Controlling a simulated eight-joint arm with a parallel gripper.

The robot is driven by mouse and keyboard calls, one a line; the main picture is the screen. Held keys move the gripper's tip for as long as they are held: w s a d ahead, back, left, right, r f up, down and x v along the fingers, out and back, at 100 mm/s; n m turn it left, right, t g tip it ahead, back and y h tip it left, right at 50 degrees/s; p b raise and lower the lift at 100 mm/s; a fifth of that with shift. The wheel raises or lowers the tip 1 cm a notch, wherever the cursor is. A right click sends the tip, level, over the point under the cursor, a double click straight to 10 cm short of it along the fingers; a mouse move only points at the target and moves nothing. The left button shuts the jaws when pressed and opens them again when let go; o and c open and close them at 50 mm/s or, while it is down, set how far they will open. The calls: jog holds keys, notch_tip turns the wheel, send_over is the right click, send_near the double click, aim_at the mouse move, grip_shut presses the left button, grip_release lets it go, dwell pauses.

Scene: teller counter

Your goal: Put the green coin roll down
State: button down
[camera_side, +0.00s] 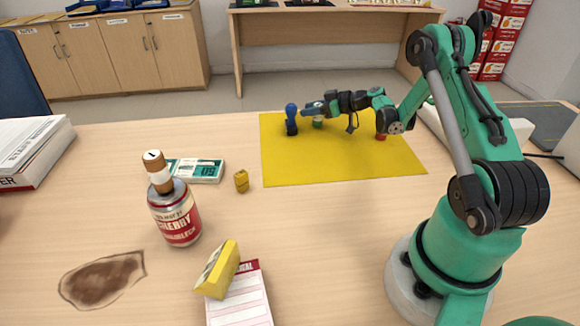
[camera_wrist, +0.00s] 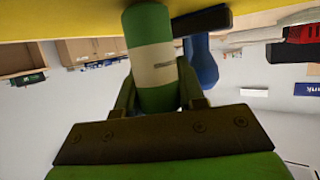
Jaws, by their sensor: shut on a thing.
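The green coin roll (camera_wrist: 150,28) has green ends and a white band, and it sits between the fingers of my gripper (camera_wrist: 160,95) in the wrist view. In the side view the roll (camera_side: 318,122) is at the far part of the yellow mat (camera_side: 340,160), with my gripper (camera_side: 316,110) shut on it. It looks upright and at or just above the mat; I cannot tell if it touches.
A blue stamp-like object (camera_side: 291,120) stands close left of my gripper. A red roll (camera_side: 381,134) stands on the mat under my arm. The mat's front is clear.

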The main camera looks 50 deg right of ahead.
notch_tip(320, 180, up, 18)
jog(key=r, duration=0.1)
jog(key=s+a+f+m+h, duration=0.2)
jog(key=s+a, duration=0.1)
jog(key=a, duration=0.9)
jog(key=s+a+f+m+h, duration=0.1)
jog(key=s+a+f, duration=0.15)
jog(key=a, duration=1.05)
jog(key=s+d+m+g+h, duration=0.35)
jog(key=d+m+h, duration=0.25)
jog(key=d, duration=0.3)
jog(key=s+d+m+g+h, duration=0.35)
jog(key=d+m+h, duration=0.3)
jog(key=d, duration=0.35)
jog(key=s+d+r+m+g+y, duration=0.2)
jog(key=s+d+r+m+g, duration=0.25)
jog(key=s+m+g, duration=0.35)
jog(key=s+d+r+m+g+y, duration=0.25)
jog(key=s+d+m+g, duration=0.25)
jog(key=s+m+g, duration=0.35)
jog(key=shift+n+h, duration=0.3)
jog(key=shift+h, duration=0.1)
jog(key=f, duration=1.9)
jog(key=shift+w+a, duration=0.3)
jog(key=shift+w, duration=0.1)
